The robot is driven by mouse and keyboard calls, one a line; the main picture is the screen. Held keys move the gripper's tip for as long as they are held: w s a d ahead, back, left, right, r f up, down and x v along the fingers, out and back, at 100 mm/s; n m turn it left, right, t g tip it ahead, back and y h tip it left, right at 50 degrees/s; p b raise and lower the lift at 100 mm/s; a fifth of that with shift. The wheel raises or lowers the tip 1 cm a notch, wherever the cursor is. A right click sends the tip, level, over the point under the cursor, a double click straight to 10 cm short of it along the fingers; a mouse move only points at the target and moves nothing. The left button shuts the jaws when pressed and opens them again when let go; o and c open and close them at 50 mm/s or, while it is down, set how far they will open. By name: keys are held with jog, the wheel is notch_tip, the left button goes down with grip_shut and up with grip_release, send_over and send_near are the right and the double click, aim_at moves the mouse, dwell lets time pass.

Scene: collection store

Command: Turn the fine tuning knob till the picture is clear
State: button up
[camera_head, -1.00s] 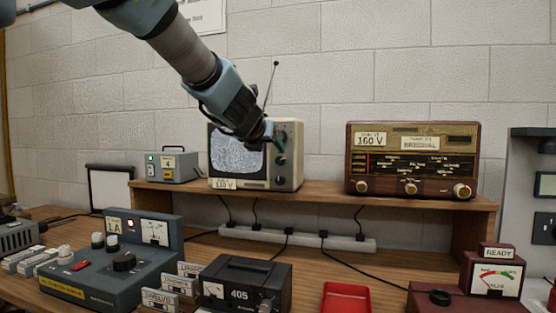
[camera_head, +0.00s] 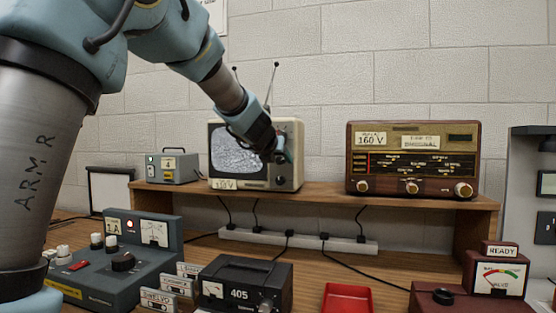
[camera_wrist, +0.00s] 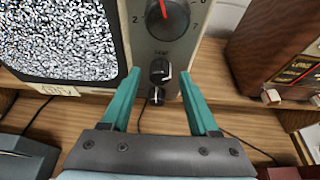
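The cream television (camera_head: 285,150) stands on the wooden shelf, and its screen (camera_head: 235,150) shows grey speckled snow. The wrist view shows the snowy screen (camera_wrist: 65,35) at left and the grey control panel (camera_wrist: 190,25) at centre. A large black dial with a red pointer (camera_wrist: 168,15) sits at the top, above a small knob (camera_wrist: 160,70) and a lower black knob (camera_wrist: 156,95). My gripper (camera_wrist: 160,72) is open, its teal fingers on either side of the small knob in the picture; contact cannot be told. In the head view my gripper (camera_head: 284,150) hides much of the panel.
A brown radio (camera_head: 412,160) stands right of the television, a small grey box (camera_head: 172,167) to its left. Below are a power strip (camera_head: 300,241), a blue-grey control unit (camera_head: 110,275), a black meter box (camera_head: 245,284) and a red tray (camera_head: 347,300). Cables hang below the shelf.

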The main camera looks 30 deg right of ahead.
grip_shut()
jog(key=shift+f, duration=0.1)
dwell(0.5)
jog(key=n+g+h+b, duration=0.1)
jog(key=n+b, duration=0.1)
jog(key=b, duration=0.1)
jog(key=shift+w+a+f, duration=0.1)
jog(key=shift+f, duration=0.05)
jog(key=n+g+h+b, duration=0.1)
jog(key=n+b, duration=0.1)
jog(key=n, duration=0.1)
jog(key=shift+w+a+h, duration=0.1)
jog(key=shift+a+h, duration=0.05)
jog(key=shift+h, duration=0.25)
jog(key=n+h+b, duration=0.2)
jog(key=n, duration=0.1)
jog(key=shift+w+f+g+b, duration=0.1)
jog(key=shift+f+g+b, duration=0.1)
jog(key=shift+g+b, duration=0.15)
jog(key=shift+n+h+b, duration=0.8)
jog(key=shift+n+b, duration=0.4)
jog(key=shift+n, duration=0.5)
